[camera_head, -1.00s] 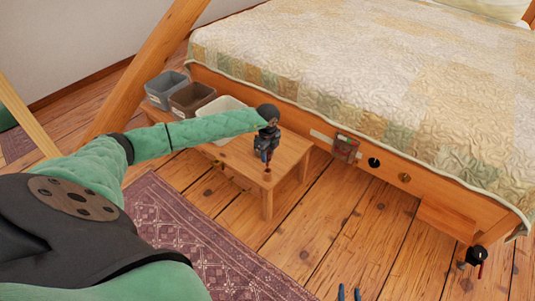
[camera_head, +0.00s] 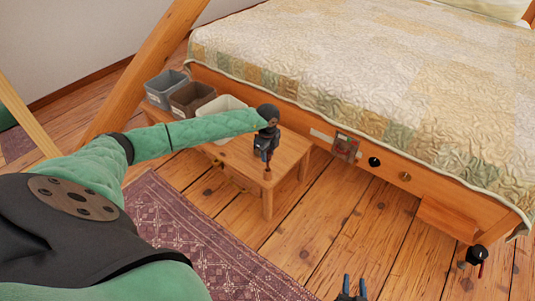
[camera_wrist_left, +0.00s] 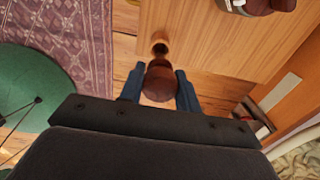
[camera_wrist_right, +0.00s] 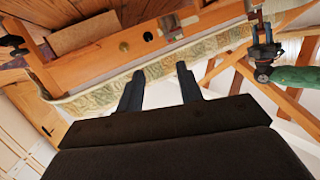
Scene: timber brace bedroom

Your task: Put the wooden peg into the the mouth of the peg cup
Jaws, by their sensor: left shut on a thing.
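My left gripper (camera_head: 266,152) is above the front corner of the low wooden bench (camera_head: 285,160). In the left wrist view its blue fingers (camera_wrist_left: 159,85) are shut on the reddish-brown wooden peg (camera_wrist_left: 158,83), whose rounded end faces the camera. In the head view the peg's lower part (camera_head: 267,173) shows below the fingers at the bench corner. A small tan ring with a dark opening (camera_wrist_left: 160,47), perhaps the peg cup, shows just beyond the peg; I cannot tell whether they touch. My right gripper (camera_head: 352,286) is open and empty at the bottom edge; its fingers also show in the right wrist view (camera_wrist_right: 160,72).
Blue-grey (camera_head: 166,85), brown (camera_head: 193,100) and white (camera_head: 222,104) bins stand on the bench. The quilted bed (camera_head: 380,70) runs behind, with a red-faced box (camera_head: 346,147) and knobs on its side. A patterned rug (camera_head: 190,240) lies in front.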

